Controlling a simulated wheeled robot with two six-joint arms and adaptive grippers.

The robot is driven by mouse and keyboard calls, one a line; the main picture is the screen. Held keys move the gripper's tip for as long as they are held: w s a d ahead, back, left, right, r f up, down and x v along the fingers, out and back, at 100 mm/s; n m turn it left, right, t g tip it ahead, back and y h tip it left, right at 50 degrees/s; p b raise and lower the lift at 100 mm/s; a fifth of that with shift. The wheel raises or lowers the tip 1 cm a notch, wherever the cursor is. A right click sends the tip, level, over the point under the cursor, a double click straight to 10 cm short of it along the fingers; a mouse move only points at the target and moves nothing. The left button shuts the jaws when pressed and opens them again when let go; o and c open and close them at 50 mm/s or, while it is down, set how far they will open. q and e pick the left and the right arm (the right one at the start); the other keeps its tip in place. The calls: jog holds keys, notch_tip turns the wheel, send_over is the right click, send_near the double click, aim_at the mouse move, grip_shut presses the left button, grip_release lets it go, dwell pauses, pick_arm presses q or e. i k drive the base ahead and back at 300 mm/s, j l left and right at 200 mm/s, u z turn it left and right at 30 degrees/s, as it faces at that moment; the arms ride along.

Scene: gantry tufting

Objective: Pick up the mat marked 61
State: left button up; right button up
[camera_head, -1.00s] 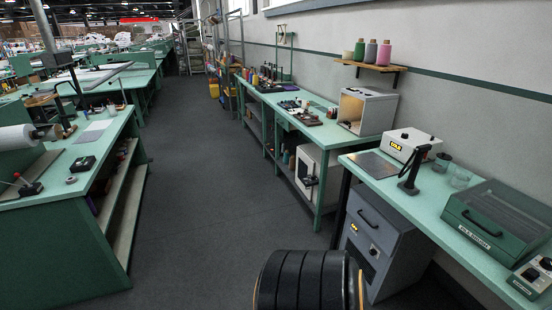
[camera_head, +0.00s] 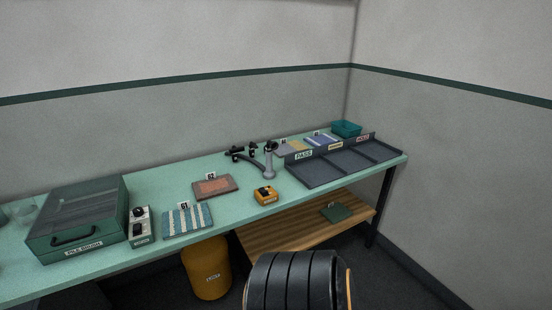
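The mat marked 61 (camera_head: 187,222) has blue-grey and pale stripes. It lies flat on the green bench near its front edge, just right of a small control box. Its small white tag with the number stands at its back edge. A reddish-brown mat marked 62 (camera_head: 215,187) lies behind it and to the right. Neither gripper is in view, and nothing of mine touches the mats.
The green bench (camera_head: 150,188) also holds a pile brush box (camera_head: 80,217), a control box (camera_head: 141,227), a yellow device (camera_head: 265,195), a black jointed stand (camera_head: 268,163) and a grey sorting tray (camera_head: 343,164). A yellow bin (camera_head: 206,268) stands below. The wooden shelf (camera_head: 290,228) holds a green mat (camera_head: 336,212).

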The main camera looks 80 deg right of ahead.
aim_at(189, 218)
jog(key=z, duration=1.65)
jog(key=i, duration=0.25)
